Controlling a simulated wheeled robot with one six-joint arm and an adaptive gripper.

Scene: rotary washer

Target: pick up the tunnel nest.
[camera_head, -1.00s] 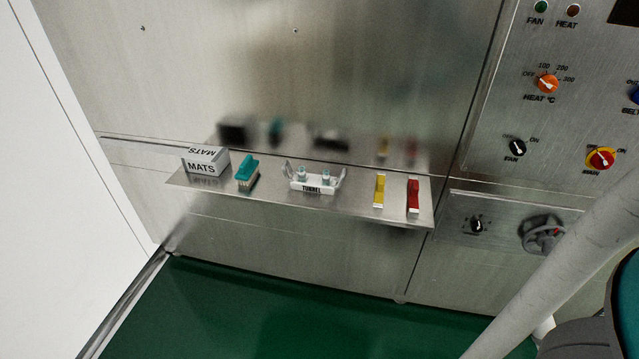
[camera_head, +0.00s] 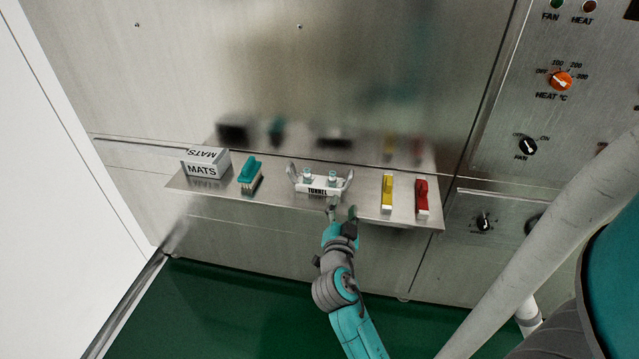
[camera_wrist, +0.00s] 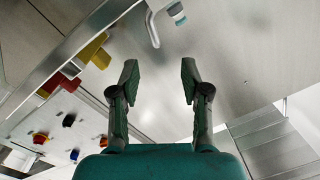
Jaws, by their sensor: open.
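The tunnel nest (camera_head: 318,190), a white holder with a TUNNEL label, two raised end handles and two small teal-topped pieces, sits on the metal shelf. In the wrist view, part of it, a pale bent handle (camera_wrist: 153,28), shows at the top edge, beyond the fingertips; the rest is out of frame. My gripper (camera_head: 342,211) is at the shelf's front edge, just in front of the nest's right half. In the wrist view my gripper (camera_wrist: 160,75) has its two fingers spread apart with nothing between them.
The shelf (camera_head: 270,197) also holds a MATS box (camera_head: 205,164), a teal brush (camera_head: 250,175), a yellow block (camera_head: 387,192) and a red block (camera_head: 422,197). A steel wall stands close behind. A control panel (camera_head: 548,110) is at the right.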

